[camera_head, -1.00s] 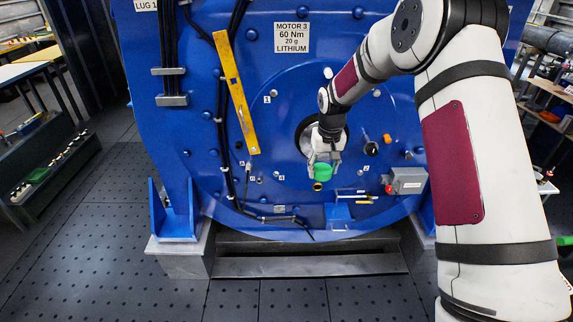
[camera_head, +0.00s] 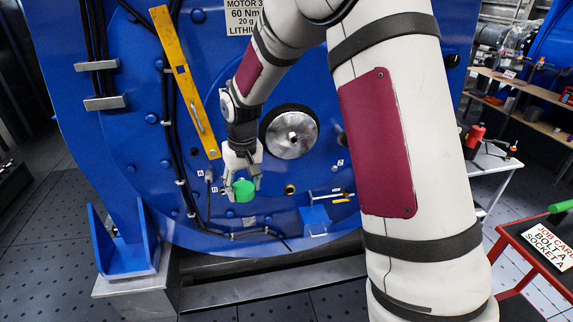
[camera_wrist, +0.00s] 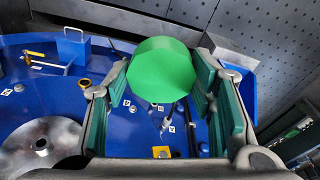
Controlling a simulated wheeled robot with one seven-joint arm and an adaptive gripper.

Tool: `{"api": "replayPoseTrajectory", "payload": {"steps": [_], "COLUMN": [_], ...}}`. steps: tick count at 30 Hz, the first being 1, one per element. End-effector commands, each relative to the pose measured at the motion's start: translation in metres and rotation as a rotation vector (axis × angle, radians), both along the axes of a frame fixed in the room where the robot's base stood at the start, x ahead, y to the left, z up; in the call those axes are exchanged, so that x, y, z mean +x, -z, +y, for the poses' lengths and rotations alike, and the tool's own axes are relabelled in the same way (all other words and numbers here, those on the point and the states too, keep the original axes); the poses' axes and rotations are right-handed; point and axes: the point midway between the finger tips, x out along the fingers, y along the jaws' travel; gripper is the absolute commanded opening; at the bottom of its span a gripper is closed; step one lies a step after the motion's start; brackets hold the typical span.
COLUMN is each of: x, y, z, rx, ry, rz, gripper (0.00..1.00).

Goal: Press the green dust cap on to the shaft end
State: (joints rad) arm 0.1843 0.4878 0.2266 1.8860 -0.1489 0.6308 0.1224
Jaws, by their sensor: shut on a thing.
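The green dust cap (camera_head: 243,190) is a short, wide cylinder. My gripper (camera_head: 242,184) is shut on it and holds it in front of the blue motor face. In the wrist view the cap (camera_wrist: 161,72) sits between the two green-padded fingers, its flat round face showing. The shaft end (camera_head: 293,136) is at the centre of a silver disc in a dark round opening, up and to the right of my gripper and apart from the cap. In the wrist view the disc (camera_wrist: 30,155) is at the lower left.
A yellow level (camera_head: 187,85) leans on the motor face at upper left, beside black cables. A small blue holder (camera_head: 316,222) and a brass ring (camera_head: 290,189) are right of the cap. A red stand with a job card (camera_head: 550,245) is at far right.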

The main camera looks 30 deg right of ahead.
Motion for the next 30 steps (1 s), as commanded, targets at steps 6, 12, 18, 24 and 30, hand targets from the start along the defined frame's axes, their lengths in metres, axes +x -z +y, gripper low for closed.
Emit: {"api": "replayPoseTrajectory", "payload": {"steps": [6,12,18,24,30], "x": [-0.002,0.004,0.041,0.063,0.079], "y": [0.041,0.081,0.117,0.125,0.126], "z": [0.000,-0.011,-0.039,-0.056,-0.069], "rx": [-0.004,0.027,0.153,0.237,0.294], "ry": [0.000,0.070,0.287,0.421,0.511], "rz": [-0.001,-0.023,-0.125,-0.222,-0.301], "gripper": [0.36,0.36,0.36,0.36,0.36]}}
